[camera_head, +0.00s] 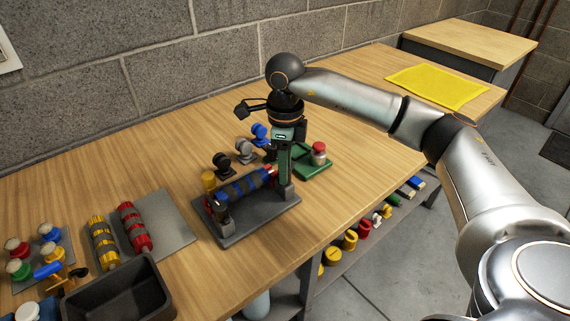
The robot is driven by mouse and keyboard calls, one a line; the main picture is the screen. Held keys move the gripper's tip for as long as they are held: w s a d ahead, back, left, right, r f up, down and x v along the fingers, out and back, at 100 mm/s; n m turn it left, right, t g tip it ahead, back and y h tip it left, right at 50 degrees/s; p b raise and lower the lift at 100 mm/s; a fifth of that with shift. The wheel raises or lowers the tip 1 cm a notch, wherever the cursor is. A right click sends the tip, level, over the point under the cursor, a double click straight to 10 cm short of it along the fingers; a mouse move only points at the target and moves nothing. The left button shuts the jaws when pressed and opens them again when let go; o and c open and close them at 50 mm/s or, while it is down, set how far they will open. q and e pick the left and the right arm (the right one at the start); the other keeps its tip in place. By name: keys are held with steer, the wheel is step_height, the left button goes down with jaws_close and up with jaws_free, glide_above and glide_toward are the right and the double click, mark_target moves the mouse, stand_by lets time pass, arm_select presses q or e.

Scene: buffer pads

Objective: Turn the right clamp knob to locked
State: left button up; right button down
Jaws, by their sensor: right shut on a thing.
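A dark grey fixture (262,222) stands on the wooden bench. A blue buffer roller with dark bands (243,184) lies across it. My right gripper (282,190) comes down from above at the right end of the fixture. It is shut at the right clamp, with the held part mostly hidden by the fingers. I take this to be the right clamp knob; its locked or unlocked position cannot be seen. A bit of red (271,170) shows beside the fingers. My left gripper is not in view.
Behind the fixture stand black, grey and blue knobs (260,132). A green tray (314,166) with a red-topped part is close on the right. A grey mat (178,222) with yellow and red rollers, and a black bin (120,290), are at left. The bench's far right holds a yellow mat (438,87).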

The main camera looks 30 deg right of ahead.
steer(key=n, duration=0.5)
steer(key=shift+r+n, duration=0.1)
steer(key=shift+n, duration=0.2)
steer(key=n, duration=0.5)
steer(key=shift+w+n, duration=0.1)
steer(key=shift+n, duration=0.3)
steer(key=c, duration=0.5)
jaws_free()
step_height(320, 180, up, 12)
steer(key=shift+r+p, duration=0.2)
steer(key=shift+p, duration=0.8)
